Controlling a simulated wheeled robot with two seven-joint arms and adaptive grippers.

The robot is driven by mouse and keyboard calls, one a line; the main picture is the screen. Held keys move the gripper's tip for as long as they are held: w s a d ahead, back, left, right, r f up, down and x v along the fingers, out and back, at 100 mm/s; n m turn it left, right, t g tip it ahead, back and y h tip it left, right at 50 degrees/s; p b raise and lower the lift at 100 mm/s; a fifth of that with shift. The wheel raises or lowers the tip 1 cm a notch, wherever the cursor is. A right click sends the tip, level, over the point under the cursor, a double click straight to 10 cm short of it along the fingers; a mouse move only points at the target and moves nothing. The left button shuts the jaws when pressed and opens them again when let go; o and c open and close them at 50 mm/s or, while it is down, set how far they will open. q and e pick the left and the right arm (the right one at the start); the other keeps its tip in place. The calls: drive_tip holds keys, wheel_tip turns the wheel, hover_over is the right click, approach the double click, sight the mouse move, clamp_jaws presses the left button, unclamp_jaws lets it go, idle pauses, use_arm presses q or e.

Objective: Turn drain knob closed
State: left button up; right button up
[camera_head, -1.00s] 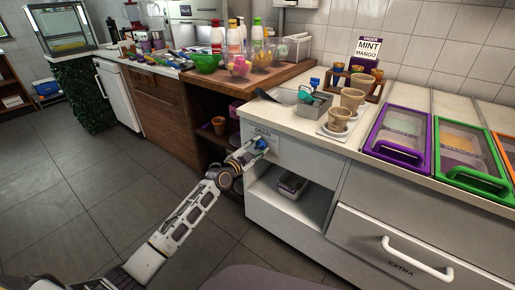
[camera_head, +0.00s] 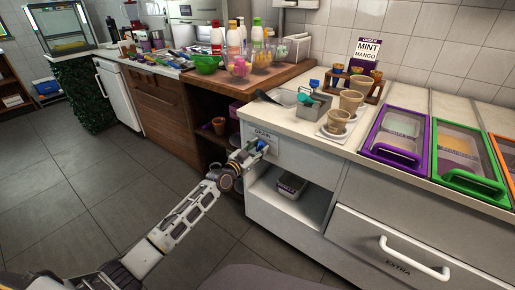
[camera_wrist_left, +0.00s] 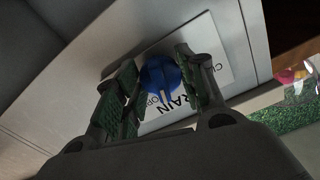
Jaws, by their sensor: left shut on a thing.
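The blue drain knob (camera_wrist_left: 160,78) sits on a white label plate (camera_wrist_left: 222,50) on the counter's front. In the left wrist view my left gripper (camera_wrist_left: 162,82) has its two green-padded fingers on either side of the knob, shut on it. In the head view the drain knob (camera_head: 262,145) shows as a small blue spot beside the DRAIN label (camera_head: 264,134). My left gripper (camera_head: 250,152) reaches it from the lower left and partly hides it. My right gripper is not in view.
Above the knob, the counter holds a metal container (camera_head: 313,106) with scoops and several cups. An open shelf (camera_head: 290,205) with a small tray lies below. A drawer with a white handle (camera_head: 415,260) is at the lower right. Open floor lies left.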

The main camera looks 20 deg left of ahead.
use_arm(q)
drive_tip(key=shift+n, duration=1.1)
drive_tip(key=shift+n+p, duration=0.4)
drive_tip(key=shift+n, duration=1.4)
drive_tip(key=n, duration=0.4)
drive_tip(key=shift+n+p, duration=0.35)
drive_tip(key=shift+n, duration=0.85)
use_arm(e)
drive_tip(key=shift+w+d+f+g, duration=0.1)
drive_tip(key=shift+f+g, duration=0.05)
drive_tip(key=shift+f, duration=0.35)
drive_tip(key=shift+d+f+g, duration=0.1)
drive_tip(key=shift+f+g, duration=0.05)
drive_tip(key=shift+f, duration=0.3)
